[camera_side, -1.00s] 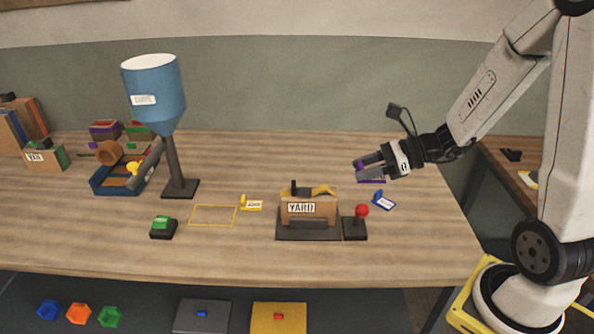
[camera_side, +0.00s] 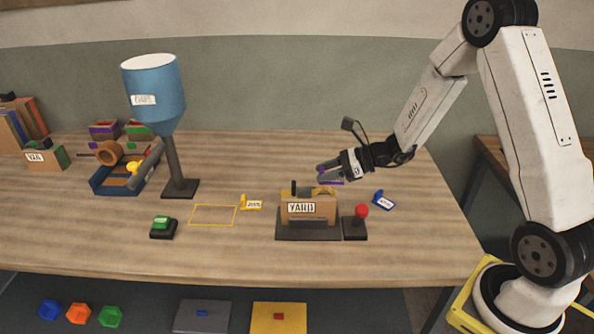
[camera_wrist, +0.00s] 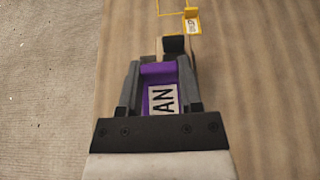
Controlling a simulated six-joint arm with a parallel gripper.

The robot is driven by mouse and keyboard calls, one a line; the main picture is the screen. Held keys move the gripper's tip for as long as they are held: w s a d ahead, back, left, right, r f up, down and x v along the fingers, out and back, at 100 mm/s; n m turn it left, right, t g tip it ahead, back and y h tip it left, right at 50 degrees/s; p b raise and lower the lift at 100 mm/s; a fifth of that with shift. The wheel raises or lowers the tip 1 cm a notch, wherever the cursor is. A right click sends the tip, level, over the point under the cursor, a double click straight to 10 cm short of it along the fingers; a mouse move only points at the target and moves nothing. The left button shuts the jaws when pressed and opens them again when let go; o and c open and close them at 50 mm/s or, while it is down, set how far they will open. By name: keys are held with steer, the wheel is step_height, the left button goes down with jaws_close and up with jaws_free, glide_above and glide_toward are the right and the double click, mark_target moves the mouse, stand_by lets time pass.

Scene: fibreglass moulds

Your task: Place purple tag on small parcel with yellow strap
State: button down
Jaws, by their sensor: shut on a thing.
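My gripper (camera_side: 321,174) is shut on the purple tag (camera_side: 331,182) and holds it in the air, behind and above the right part of the small parcel. In the wrist view the purple tag (camera_wrist: 157,72) lies between the two fingers, with a white label on it reading "AN"; part of the label may be hidden. The small parcel (camera_side: 321,208) is a brown box with a yellow strap on top, a black upright piece and a "YARD" label. It sits on a dark stand (camera_side: 308,237). In the wrist view the tag and fingers hide most of the parcel.
A yellow tag (camera_side: 251,203) and a yellow outline (camera_side: 213,215) lie to the left. A green button (camera_side: 162,223) and blue hopper (camera_side: 155,90) stand farther left.

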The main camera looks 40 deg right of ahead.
steer(key=shift+w+f, duration=0.8)
steer(key=shift+f, duration=0.1)
steer(key=shift+w+f, duration=0.25)
steer(key=shift+f, duration=0.1)
steer(key=shift+d+f, duration=0.1)
steer(key=shift+f, duration=1.4)
steer(key=shift+f, duration=0.15)
steer(key=shift+c, duration=1.3)
jaws_free()
